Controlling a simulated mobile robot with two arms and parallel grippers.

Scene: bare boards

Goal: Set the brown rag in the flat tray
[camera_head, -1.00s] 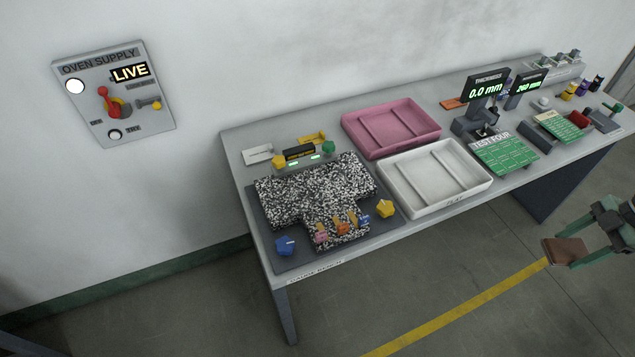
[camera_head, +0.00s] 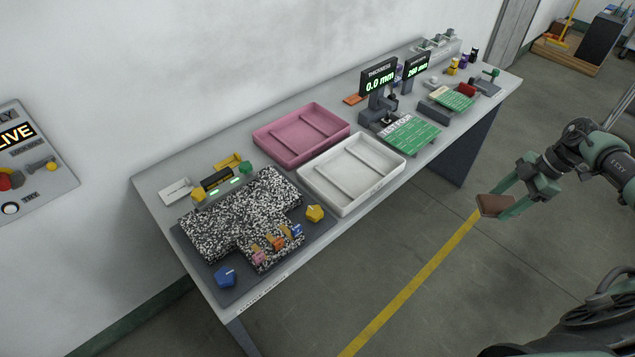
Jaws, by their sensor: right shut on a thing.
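The brown rag (camera_head: 494,206) is a small folded brown piece in the jaws of my right gripper (camera_head: 507,201). The gripper is shut on it and holds it over the floor, to the right of the bench and apart from it. A white tray (camera_head: 383,188) with low walls and raised ribs lies on the bench near its front edge and looks empty. A pink tray (camera_head: 270,148) of similar shape lies behind it, also empty. My left gripper is not in view.
Left of the trays, a speckled black-and-white cloth (camera_head: 215,222) lies on a dark mat with coloured knobs and clips. Right of them stand a thickness gauge (camera_head: 378,80) and a green board (camera_head: 412,135). The floor between gripper and bench is clear.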

